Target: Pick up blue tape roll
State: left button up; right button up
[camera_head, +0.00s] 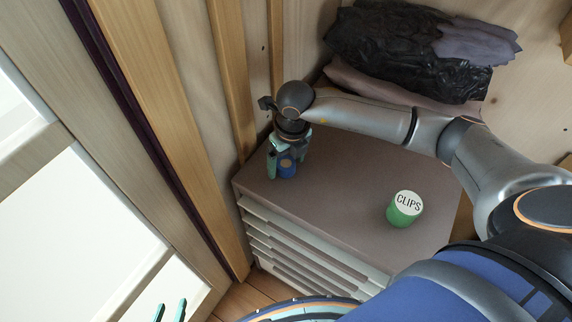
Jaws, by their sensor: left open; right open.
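The blue tape roll (287,170) is on the brownish top of the drawer cabinet (340,190), near its left end. My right gripper (286,160) points down over the roll, with its teal fingers apart on either side of it. The wrist and fingers hide part of the roll, and I cannot tell whether the fingers touch it. My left gripper (170,310) shows only as two teal fingertips at the bottom left edge, apart with nothing between them.
A green tin labelled CLIPS (405,212) stands on the cabinet's right part. Black crumpled bags (405,50) lie behind my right arm. Wooden posts (232,80) stand close to the cabinet's left. The cabinet top between roll and tin is clear.

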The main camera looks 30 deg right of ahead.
jog(key=shift+f, duration=0.1)
grip_shut()
dwell(0.8)
